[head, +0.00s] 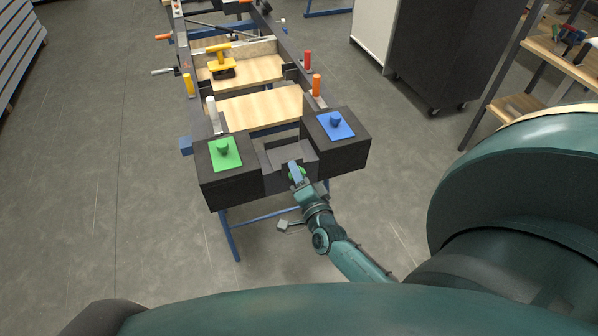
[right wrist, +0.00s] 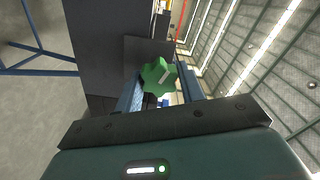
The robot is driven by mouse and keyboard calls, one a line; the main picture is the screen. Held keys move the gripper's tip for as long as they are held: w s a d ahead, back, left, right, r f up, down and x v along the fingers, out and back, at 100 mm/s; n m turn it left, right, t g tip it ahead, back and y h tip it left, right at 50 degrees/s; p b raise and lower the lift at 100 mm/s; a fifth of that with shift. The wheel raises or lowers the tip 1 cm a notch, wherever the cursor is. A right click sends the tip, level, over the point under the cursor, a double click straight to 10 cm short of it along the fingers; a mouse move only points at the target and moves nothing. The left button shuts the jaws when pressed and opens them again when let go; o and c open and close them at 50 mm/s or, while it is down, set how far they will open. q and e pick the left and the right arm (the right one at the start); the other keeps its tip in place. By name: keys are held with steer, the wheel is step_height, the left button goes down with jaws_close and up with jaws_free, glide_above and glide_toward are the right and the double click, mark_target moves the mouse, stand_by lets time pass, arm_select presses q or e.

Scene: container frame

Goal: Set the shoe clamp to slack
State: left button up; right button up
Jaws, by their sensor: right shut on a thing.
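A green star-shaped knob (right wrist: 157,75) with a pale line on its face shows in the right wrist view between two blue fingers. My right gripper (right wrist: 163,98) is shut on it. In the head view my right gripper (head: 296,174) is at the front of the frame, in the gap between two black blocks, and mostly covers the green knob. I cannot tell which part the task calls the shoe clamp. My left gripper is not in view.
The left block carries a green plate (head: 226,154) with a knob, the right block a blue plate (head: 335,126). Behind them the long frame holds wooden boards (head: 262,108), a yellow-handled tool (head: 221,66) and coloured handles. A dark cabinet (head: 430,55) and a shelf stand right.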

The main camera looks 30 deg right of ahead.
steer(key=shift+n+p, duration=0.5)
steer(key=shift+n, duration=1.1)
steer(key=o, duration=1)
steer(key=shift+c, duration=0.2)
steer(key=v, duration=1.3)
steer(key=shift+b, duration=0.45)
steer(key=shift+a+r, duration=0.1)
steer(key=shift+a, duration=0.1)
